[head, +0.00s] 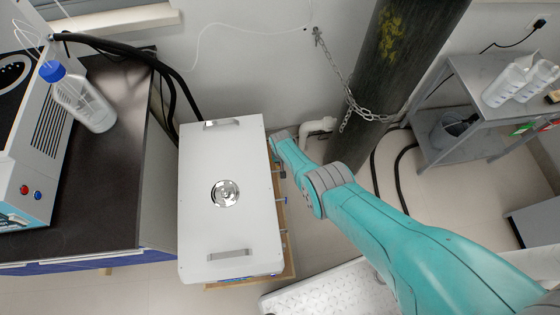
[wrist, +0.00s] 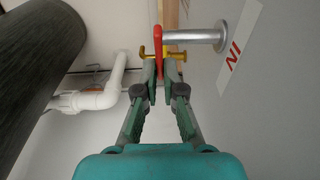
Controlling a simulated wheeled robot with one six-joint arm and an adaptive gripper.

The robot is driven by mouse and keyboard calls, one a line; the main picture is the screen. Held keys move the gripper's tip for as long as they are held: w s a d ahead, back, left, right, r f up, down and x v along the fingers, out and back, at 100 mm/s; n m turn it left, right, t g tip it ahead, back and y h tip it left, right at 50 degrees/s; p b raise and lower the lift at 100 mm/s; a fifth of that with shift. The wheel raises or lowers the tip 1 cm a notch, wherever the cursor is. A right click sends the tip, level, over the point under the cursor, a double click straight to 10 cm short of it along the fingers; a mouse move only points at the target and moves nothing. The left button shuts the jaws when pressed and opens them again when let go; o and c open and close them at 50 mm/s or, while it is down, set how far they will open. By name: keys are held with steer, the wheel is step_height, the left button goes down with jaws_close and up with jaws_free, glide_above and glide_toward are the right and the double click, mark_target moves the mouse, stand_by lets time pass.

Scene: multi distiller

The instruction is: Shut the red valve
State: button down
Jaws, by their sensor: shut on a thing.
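The red valve (wrist: 159,38) shows in the wrist view as a thin red handle beside a silver pipe (wrist: 200,37) that ends in a round flange. A yellow part (wrist: 146,55) sits just behind the handle. My gripper (wrist: 163,76) is shut on the lower end of the red handle, with one fingertip on each side of it. In the head view my teal arm reaches down to the right side of a white box (head: 205,165); the red valve and my fingertips cannot be made out there.
A white pipe (wrist: 108,88) and a dark column (wrist: 35,60) stand left in the wrist view. In the head view the column (head: 390,75) carries a chain (head: 345,85). A dark bench (head: 120,150) is left, a grey cart (head: 470,105) right.

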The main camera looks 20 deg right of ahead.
steer(key=c, duration=1.3)
jaws_free()
steer(key=shift+r, duration=0.15)
step_height(320, 180, up, 12)
steer(key=s, duration=0.1)
steer(key=shift+s+a+f, duration=0.15)
steer(key=shift+s+f, duration=0.05)
steer(key=shift+s, duration=0.1)
